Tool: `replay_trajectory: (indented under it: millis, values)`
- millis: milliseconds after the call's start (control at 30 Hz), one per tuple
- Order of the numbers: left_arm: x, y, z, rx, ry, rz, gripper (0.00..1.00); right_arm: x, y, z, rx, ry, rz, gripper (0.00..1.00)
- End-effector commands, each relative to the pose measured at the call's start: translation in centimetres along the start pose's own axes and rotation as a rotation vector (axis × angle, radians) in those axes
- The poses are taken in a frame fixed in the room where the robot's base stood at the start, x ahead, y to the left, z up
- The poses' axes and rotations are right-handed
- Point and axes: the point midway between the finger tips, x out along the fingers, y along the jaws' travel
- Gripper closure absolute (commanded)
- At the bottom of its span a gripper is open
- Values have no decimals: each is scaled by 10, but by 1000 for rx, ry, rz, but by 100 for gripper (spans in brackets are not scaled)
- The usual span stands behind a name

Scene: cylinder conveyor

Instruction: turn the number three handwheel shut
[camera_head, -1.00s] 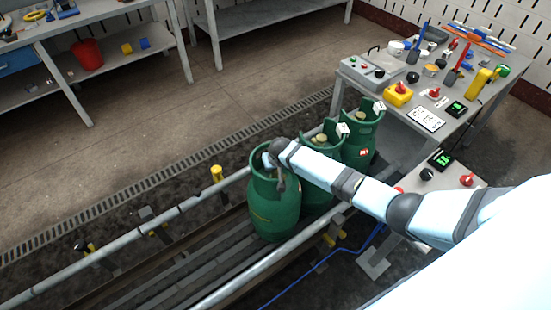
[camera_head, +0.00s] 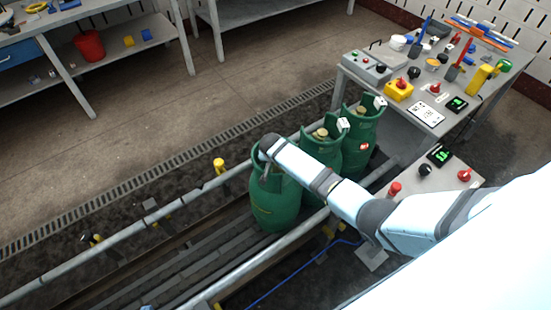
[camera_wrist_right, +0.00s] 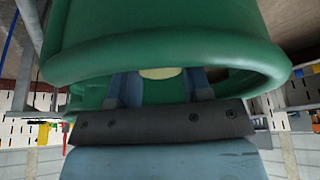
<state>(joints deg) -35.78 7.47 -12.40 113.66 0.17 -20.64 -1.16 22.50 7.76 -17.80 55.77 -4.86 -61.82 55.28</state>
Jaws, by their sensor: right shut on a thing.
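Three green gas cylinders stand in a row on the conveyor: the nearest (camera_head: 275,205), the middle one (camera_head: 330,150) and the farthest (camera_head: 362,132). My right gripper (camera_head: 265,172) is at the collar of the nearest cylinder. In the right wrist view my right gripper (camera_wrist_right: 160,80) has its two fingers inside the green collar (camera_wrist_right: 165,48), one on each side of a pale yellow handwheel (camera_wrist_right: 158,73), and is shut on it. Much of that handwheel is hidden. The middle handwheel (camera_head: 320,134) and the far handwheel (camera_head: 361,109) are free. I cannot read cylinder numbers. My left gripper is out of view.
Metal rails (camera_head: 130,247) run along both sides of the conveyor. A control console (camera_head: 435,185) with a red button (camera_head: 395,188) stands right of the cylinders. A cluttered bench (camera_head: 405,125) is behind it. A blue cable (camera_head: 300,275) lies on the floor.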

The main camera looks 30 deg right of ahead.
Motion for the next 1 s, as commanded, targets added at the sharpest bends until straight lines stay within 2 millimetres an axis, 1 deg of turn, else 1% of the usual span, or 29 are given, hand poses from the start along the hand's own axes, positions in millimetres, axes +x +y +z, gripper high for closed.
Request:
replay_trajectory:
  millis: [267,300,400,667,767,867,1000]
  values:
    - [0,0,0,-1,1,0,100,0,0,-1,3,1,-1,78]
    - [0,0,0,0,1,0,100,0,0,-1,3,1,-1,50]
    - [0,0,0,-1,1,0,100,0,0,-1,2,1,-1,29]
    - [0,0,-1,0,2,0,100,-1,0,-1,1,1,-1,29]
    - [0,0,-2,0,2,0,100,-5,0,-1,1,2,-2,29]
    - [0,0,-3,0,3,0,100,-17,-1,-1,1,2,-3,29]
    - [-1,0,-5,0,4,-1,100,-44,-1,-1,3,3,-5,29]
